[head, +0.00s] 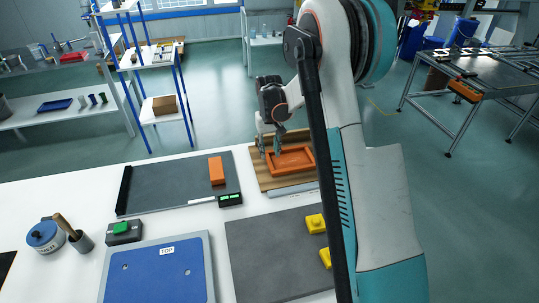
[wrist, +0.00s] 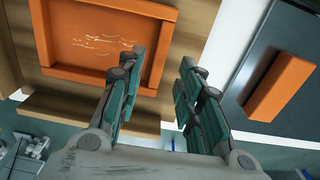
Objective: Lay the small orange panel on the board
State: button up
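A rimmed orange panel (head: 291,161) lies on a wooden board (head: 265,180) at the back right of the white table. In the wrist view the panel (wrist: 100,42) is at the upper left, with pale marks on its face. A smaller orange block (head: 217,170) rests on a dark grey slab (head: 165,184); it also shows in the wrist view (wrist: 280,86). My gripper (head: 270,147) is at the left side of the rimmed panel. In the wrist view its fingers (wrist: 158,88) are apart with nothing between them. I cannot tell whether a finger touches the rim.
A blue panel marked TOP (head: 155,276) lies at the front. A grey mat (head: 262,262) with yellow blocks (head: 316,223) is right of it. A green button box (head: 123,232), a cup with a handled tool (head: 80,240) and a blue round container (head: 46,236) stand at the left.

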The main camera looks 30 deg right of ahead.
jog(key=s+a+r+t+p, duration=0.1)
jog(key=s+a+r, duration=0.25)
jog(key=r, duration=0.35)
jog(key=s+a+r+n+t, duration=0.1)
jog(key=s+a+r, duration=0.1)
jog(key=s+r, duration=0.45)
jog(key=s+a+r+t+p, duration=0.1)
jog(key=s+a+r, duration=0.15)
jog(key=r, duration=0.65)
jog(key=s+a+t, duration=0.2)
jog(key=s+a, duration=0.1)
jog(key=s, duration=0.6)
jog(key=s+a+n+t, duration=0.1)
jog(key=s+a+t, duration=0.1)
jog(key=s, duration=0.8)
jog(key=shift+s+a, duration=0.25)
jog(key=shift+a, duration=0.2)
jog(key=shift+d+r, duration=0.1)
